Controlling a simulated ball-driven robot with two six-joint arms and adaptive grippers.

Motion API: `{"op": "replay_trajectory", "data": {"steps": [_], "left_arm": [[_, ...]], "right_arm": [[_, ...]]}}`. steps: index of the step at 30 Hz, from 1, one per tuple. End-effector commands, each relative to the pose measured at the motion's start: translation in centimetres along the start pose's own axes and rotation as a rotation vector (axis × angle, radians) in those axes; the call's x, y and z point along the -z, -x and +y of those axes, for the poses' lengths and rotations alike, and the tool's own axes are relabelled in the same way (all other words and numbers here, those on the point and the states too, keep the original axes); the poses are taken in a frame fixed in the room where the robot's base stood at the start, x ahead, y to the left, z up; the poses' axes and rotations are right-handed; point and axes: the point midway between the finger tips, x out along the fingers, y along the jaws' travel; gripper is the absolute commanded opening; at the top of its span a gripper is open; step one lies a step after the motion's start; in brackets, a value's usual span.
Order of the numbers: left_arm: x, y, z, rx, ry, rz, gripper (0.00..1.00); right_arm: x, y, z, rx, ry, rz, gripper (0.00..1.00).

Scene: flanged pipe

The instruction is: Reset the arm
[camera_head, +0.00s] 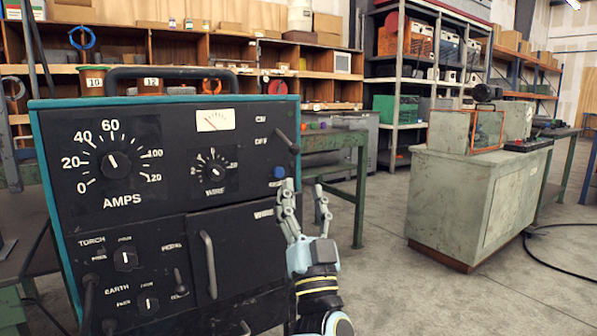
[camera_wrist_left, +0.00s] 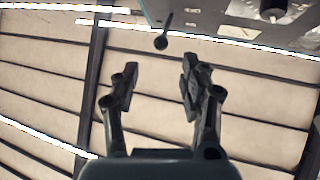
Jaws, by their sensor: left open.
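My left gripper (camera_head: 303,190) is open and empty in the head view, fingers pointing up, in front of the right edge of a black and teal welding machine (camera_head: 185,150). It is below the machine's ON/OFF lever (camera_head: 288,141) and next to the blue reset button (camera_head: 279,172). In the left wrist view the two fingers (camera_wrist_left: 160,76) stand apart with nothing between them. A dark knobbed lever (camera_wrist_left: 162,42) shows beyond the fingertips, by the panel's corner (camera_wrist_left: 235,22). I cannot tell whether the fingers touch the machine. My right gripper is in neither view.
The panel carries dials, knobs and a vertical door handle (camera_head: 208,264). A green workbench (camera_head: 358,190) stands behind the gripper. A grey-green cabinet (camera_head: 480,205) stands to the right, with a black cable (camera_head: 540,257) on the floor. Open concrete floor (camera_head: 400,295) lies before it.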

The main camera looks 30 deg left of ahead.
Motion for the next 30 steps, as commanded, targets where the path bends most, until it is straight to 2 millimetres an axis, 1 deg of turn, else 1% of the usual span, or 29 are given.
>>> {"op": "replay_trajectory", "data": {"steps": [1, 3, 6, 21, 23, 26, 29, 30], "left_arm": [[0.0, 0.7, 0.1, -0.001, 0.000, -0.002, 0.44], [0.0, 1.4, 0.0, 0.000, 0.000, -0.001, 0.44], [0.0, 1.8, 0.0, -0.001, 0.001, 0.000, 0.44], [0.0, 1.9, 0.0, 0.000, 0.000, 0.000, 0.44], [-0.2, 2.2, -0.1, -0.006, -0.004, -0.004, 0.44], [-1.8, 4.4, -0.8, -0.045, -0.038, -0.022, 0.44], [-5.3, 9.0, -1.2, -0.168, -0.117, -0.060, 0.44], [-7.2, 11.5, -0.9, -0.252, -0.145, -0.087, 0.44]], "right_arm": [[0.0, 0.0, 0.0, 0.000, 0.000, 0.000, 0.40], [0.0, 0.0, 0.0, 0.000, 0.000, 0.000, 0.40], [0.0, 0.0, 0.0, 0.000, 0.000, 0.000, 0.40], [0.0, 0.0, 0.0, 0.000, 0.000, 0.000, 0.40], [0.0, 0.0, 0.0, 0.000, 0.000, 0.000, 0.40], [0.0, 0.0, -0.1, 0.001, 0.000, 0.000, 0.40], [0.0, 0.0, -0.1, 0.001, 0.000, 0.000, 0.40], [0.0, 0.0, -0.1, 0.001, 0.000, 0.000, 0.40]]}}
